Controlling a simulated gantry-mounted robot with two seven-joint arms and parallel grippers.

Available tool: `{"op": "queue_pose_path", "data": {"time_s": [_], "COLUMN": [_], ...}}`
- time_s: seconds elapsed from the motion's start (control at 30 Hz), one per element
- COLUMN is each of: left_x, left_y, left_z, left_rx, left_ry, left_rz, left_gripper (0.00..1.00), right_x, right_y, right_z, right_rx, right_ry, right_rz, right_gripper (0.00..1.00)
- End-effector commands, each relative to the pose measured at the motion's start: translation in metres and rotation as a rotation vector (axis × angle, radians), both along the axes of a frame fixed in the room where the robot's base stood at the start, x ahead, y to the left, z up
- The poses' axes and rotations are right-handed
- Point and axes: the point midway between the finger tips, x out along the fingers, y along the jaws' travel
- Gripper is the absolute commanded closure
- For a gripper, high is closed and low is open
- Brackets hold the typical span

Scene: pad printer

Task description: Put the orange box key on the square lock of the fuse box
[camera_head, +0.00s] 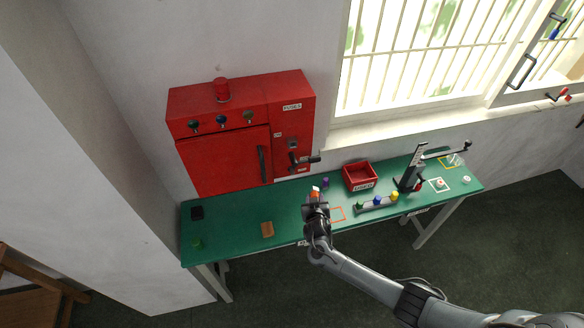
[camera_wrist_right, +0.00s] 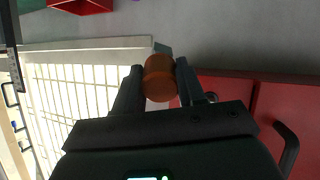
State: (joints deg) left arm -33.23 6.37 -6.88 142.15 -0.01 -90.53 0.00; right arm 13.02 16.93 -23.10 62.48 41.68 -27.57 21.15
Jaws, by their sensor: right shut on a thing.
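The red fuse box (camera_head: 222,163) is on the wall behind the left part of the green table. A small grey square fitting (camera_head: 292,143), which looks like the square lock, is on its narrow right panel, above a dark lever (camera_head: 304,160). My right gripper (camera_head: 315,197) is above the table, in front of and below the fuse box, apart from it. My left gripper is not in view.
The green table (camera_head: 235,215) holds a red bin (camera_head: 361,187), a rack with coloured knobs (camera_head: 377,203), a dark press (camera_head: 411,178) and a brown block (camera_head: 267,229). A purple piece (camera_head: 325,182) stands close behind my right gripper. A barred window (camera_head: 430,50) is at the back right.

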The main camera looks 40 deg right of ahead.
Motion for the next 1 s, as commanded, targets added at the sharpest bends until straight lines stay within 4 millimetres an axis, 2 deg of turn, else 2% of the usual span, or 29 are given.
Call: {"op": "queue_pose_path", "data": {"time_s": [0.2,0.47,0.7,1.0], "left_x": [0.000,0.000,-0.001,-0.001], "left_y": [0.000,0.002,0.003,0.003], "left_z": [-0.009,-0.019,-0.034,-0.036], "left_rx": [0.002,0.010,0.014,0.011], "left_ry": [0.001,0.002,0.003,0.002], "left_rz": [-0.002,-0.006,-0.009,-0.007], "left_gripper": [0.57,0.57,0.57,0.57], "right_x": [0.003,0.007,0.030,0.036], "right_y": [0.032,0.060,0.052,0.050], "right_z": [0.023,0.049,0.049,0.051], "right_rx": [-0.261,-0.496,-0.501,-0.500], "right_ry": [-0.110,-0.211,-0.214,-0.211], "right_rz": [0.199,0.378,0.382,0.382], "right_gripper": [1.00,1.00,1.00,1.00]}}
